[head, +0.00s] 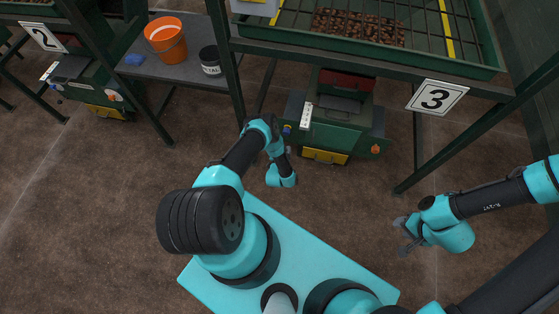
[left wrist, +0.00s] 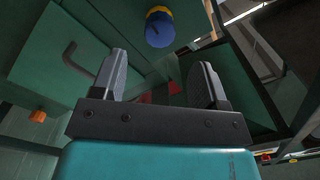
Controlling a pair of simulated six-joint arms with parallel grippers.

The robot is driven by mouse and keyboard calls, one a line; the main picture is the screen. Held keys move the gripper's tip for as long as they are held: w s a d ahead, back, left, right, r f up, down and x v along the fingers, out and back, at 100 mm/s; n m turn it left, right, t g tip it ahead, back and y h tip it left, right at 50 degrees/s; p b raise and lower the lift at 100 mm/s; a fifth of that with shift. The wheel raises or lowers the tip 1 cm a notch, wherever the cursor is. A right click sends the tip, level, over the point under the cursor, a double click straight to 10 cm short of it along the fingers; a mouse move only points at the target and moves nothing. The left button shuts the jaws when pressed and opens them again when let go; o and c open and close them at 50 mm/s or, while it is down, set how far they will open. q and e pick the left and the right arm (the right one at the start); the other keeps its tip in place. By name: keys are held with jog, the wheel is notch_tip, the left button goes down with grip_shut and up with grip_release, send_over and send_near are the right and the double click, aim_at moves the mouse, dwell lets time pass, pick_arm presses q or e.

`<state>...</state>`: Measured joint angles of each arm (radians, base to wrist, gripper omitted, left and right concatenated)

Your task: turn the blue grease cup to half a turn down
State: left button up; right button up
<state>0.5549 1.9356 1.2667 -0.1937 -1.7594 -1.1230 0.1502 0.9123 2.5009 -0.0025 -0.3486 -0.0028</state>
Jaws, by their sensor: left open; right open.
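The blue grease cup (left wrist: 159,30) shows at the top of the left wrist view, round, with a yellow part behind it, next to a green housing. In the head view a small blue spot (head: 287,128) at the left side of the machine under sign 3 looks like the same cup. My left gripper (left wrist: 158,82) is open and empty, its two fingers apart below the cup in the picture and not touching it. In the head view its fingers are hard to make out. My right gripper (head: 402,236) is open and empty above the floor at the right.
The green machine (head: 335,132) with a yellow drawer (head: 325,156) stands under the tray frame, close to my left arm. A bent dark handle (left wrist: 80,60) is left of the fingers. An orange bucket (head: 166,40) and a black tub (head: 210,60) stand on a grey shelf. Brown floor is free at left.

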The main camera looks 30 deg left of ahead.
pick_arm(q)
jog(key=v, duration=0.8)
jog(key=w+d+r+n+g+h, duration=0.1)
jog(key=w+d+r+g+h, duration=0.1)
jog(key=w+r+g+h, duration=0.3)
jog(key=w+d+r+n+g+h, duration=0.1)
jog(key=d+r+n+g+h, duration=0.1)
jog(key=r, duration=0.6)
jog(key=s+d+r+n+g+h, duration=0.1)
jog(key=s+d+r+g, duration=0.2)
jog(key=s+r, duration=0.5)
jog(key=s+d+r+n+g+h, duration=0.2)
jog(key=s+r+g, duration=0.3)
jog(key=s+r, duration=0.3)
notch_tip(320, 180, up, 4)
jog(key=shift+s+d+r+g+h, duration=0.1)
jog(key=shift+s+d+g+h, duration=0.25)
jog(key=shift+d, duration=0.35)
